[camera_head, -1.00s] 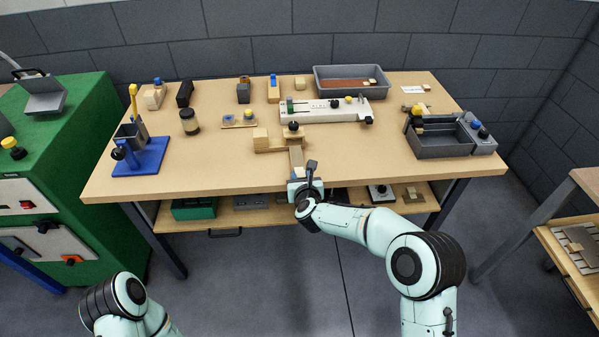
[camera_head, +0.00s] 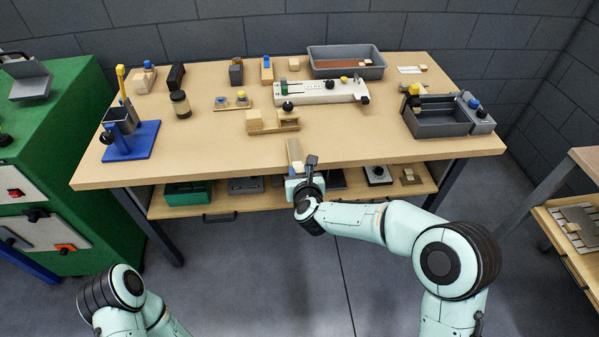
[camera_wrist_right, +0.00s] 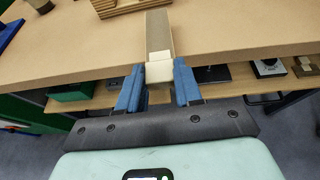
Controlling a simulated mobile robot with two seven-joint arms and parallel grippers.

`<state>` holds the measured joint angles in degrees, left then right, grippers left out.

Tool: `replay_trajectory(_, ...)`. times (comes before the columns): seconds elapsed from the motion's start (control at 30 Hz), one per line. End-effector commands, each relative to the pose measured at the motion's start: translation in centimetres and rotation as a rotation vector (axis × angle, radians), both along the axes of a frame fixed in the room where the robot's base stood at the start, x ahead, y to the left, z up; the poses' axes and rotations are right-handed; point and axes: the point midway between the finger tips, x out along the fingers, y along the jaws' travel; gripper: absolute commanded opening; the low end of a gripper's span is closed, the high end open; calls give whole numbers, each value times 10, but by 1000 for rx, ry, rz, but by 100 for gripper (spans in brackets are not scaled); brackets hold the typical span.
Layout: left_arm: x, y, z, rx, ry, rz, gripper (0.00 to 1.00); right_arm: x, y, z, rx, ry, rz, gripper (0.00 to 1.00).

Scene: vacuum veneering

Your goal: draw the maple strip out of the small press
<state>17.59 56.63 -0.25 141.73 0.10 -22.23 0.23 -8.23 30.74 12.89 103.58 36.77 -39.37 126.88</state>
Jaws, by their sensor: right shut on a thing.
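The small press (camera_head: 262,122) is a low wooden frame with a black knob on top, standing on the workbench. The maple strip (camera_head: 293,151) is a pale, narrow strip pointing from the bench's front edge toward the press. A small gap seems to show between its far end and the press in the head view. My right gripper (camera_head: 304,183) is at the front edge, shut on the strip's near end. In the right wrist view, the strip (camera_wrist_right: 158,34) runs away from a pale block at its near end between the blue fingers. My left gripper is out of view.
The workbench (camera_head: 210,150) has bare wood around the strip. A white fixture (camera_head: 322,93) stands behind the press. A blue-based stand (camera_head: 132,142) is at left, a grey bin (camera_head: 436,122) at right. A lower shelf (camera_head: 345,203) holds several items beneath.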

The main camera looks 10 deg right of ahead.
Motion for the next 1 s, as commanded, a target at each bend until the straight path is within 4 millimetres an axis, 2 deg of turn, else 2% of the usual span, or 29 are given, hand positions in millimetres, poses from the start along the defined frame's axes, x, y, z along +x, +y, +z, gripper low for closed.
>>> replay_trajectory(0.3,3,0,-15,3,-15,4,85,-20,0,-2,-1,0,1,0)
replay_trajectory(1.0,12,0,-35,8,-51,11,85,-62,-2,-1,0,-1,2,0)
